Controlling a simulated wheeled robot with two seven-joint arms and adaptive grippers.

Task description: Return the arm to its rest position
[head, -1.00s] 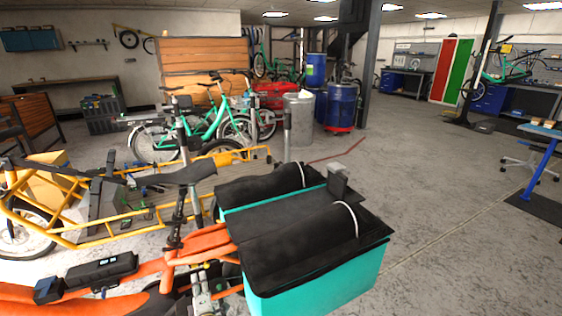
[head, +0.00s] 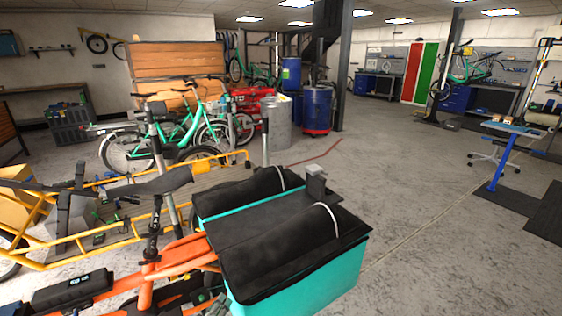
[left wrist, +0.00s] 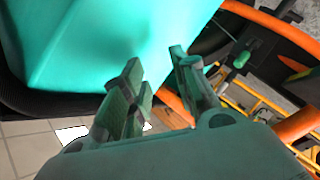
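My left gripper (left wrist: 156,72) shows in the left wrist view with its two fingers apart and nothing between them. The teal side of the cargo box (left wrist: 110,40) lies behind the fingertips; I cannot tell whether they touch it. In the head view only a small part of the left gripper (head: 213,307) shows at the bottom edge, beside the teal cargo box (head: 305,288) of the orange cargo bike (head: 180,257). The rest of the left arm is hidden or out of frame. My right gripper is not in view.
A yellow cargo bike (head: 115,242) stands close at the left, with teal bikes (head: 185,135) behind it. Blue barrels (head: 317,107) stand farther back. A blue-legged table (head: 503,165) is at the right. The floor (head: 430,220) right of the box is open.

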